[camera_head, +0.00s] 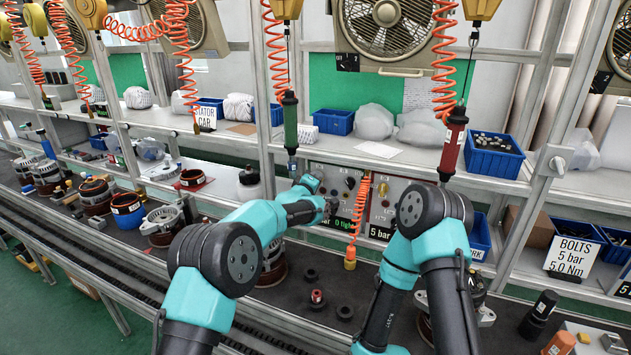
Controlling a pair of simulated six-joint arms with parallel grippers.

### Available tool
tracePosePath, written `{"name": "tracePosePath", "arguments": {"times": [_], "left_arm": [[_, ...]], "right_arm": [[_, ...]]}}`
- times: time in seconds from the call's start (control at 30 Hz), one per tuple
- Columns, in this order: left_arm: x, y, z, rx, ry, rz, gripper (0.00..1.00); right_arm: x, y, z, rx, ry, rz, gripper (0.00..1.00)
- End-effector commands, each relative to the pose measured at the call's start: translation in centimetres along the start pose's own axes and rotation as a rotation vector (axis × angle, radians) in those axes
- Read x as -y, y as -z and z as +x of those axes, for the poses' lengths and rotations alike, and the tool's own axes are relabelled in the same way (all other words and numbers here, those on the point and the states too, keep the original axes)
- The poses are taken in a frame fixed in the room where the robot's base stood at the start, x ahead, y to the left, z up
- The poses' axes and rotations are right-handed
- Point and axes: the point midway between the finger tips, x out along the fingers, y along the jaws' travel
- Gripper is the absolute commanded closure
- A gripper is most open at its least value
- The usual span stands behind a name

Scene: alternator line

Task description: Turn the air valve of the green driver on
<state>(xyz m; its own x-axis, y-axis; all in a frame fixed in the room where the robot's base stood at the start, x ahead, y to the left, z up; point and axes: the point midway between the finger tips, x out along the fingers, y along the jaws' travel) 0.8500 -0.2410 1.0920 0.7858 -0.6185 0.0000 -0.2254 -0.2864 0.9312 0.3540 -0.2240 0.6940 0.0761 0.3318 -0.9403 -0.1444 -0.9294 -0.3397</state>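The green driver (290,122) hangs upright from an orange coiled hose, above and left of the control panels. The green-labelled panel (322,178) stands behind the bench line and carries a dark round knob (350,183); its label is partly covered and shows a 0. My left gripper (331,207) is at the lower front of this panel, close to it. Whether it touches a valve there, and whether its fingers are open or shut, is too small to tell. The air valve itself is not clearly visible. My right arm reaches down at the centre right, with its gripper out of view.
A red driver (453,143) hangs at the right, near a red-labelled panel (390,200) reading 5 bar. Dark rings (345,311) lie on the bench. A bolts sign (572,258) stands right.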

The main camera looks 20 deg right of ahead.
Motion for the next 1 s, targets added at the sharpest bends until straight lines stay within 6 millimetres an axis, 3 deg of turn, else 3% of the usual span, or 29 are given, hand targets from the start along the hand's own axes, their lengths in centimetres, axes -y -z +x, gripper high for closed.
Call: {"name": "tracePosePath", "arguments": {"times": [0.13,0.57,1.0], "left_arm": [[0.0,0.0,0.0,0.000,0.000,0.000,0.63],[-0.1,0.1,-0.5,0.000,0.000,-0.001,0.63],[-0.1,0.1,-4.8,0.000,0.000,0.000,0.63]], "right_arm": [[0.0,0.0,0.0,0.000,0.000,0.000,0.57],[0.0,0.0,0.0,0.000,0.000,0.000,0.57],[0.0,0.0,0.0,0.000,0.000,0.000,0.57]]}}
